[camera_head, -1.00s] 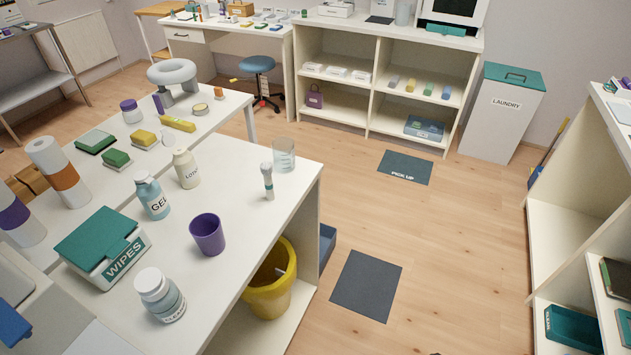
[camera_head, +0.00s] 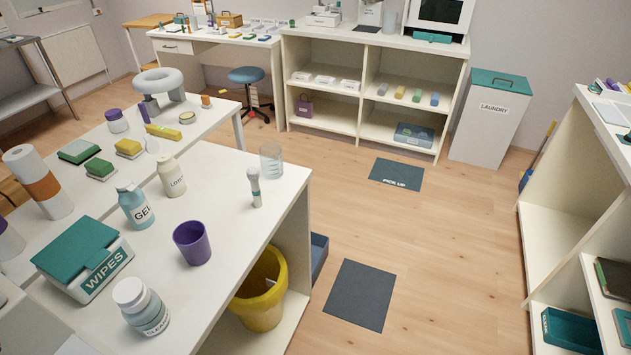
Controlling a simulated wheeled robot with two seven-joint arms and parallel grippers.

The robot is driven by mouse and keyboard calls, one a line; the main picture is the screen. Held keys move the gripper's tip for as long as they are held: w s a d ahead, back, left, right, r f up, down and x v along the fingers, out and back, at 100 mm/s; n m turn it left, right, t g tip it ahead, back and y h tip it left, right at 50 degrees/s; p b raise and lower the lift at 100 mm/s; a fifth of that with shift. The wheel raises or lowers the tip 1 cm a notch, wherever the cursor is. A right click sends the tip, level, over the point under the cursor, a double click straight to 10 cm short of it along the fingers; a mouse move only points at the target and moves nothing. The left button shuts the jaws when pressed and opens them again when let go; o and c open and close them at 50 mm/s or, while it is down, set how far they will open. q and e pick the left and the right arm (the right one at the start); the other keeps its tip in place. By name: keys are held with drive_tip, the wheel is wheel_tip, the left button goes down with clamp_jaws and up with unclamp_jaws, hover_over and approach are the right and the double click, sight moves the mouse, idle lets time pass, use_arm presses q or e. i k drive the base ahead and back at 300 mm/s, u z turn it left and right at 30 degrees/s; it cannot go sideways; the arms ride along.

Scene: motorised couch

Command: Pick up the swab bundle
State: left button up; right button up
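I cannot tell for certain which thing is the swab bundle. Several small coloured rolls (camera_head: 400,93) lie on the upper right shelf of the far unit, too small to identify. Neither of my grippers is in view.
The near table (camera_head: 225,285) holds a purple cup (camera_head: 192,243), a wipes box (camera_head: 80,258), bottles and a clear beaker (camera_head: 271,162). A yellow bin (camera_head: 259,292) sits below. Floor is open around the pick-up mat (camera_head: 396,174) and dark mat (camera_head: 360,295).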

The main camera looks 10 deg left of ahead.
sight(252, 172)
drive_tip(key=z, duration=0.45)
drive_tip(key=i, duration=1.45)
drive_tip(key=u, duration=2.95)
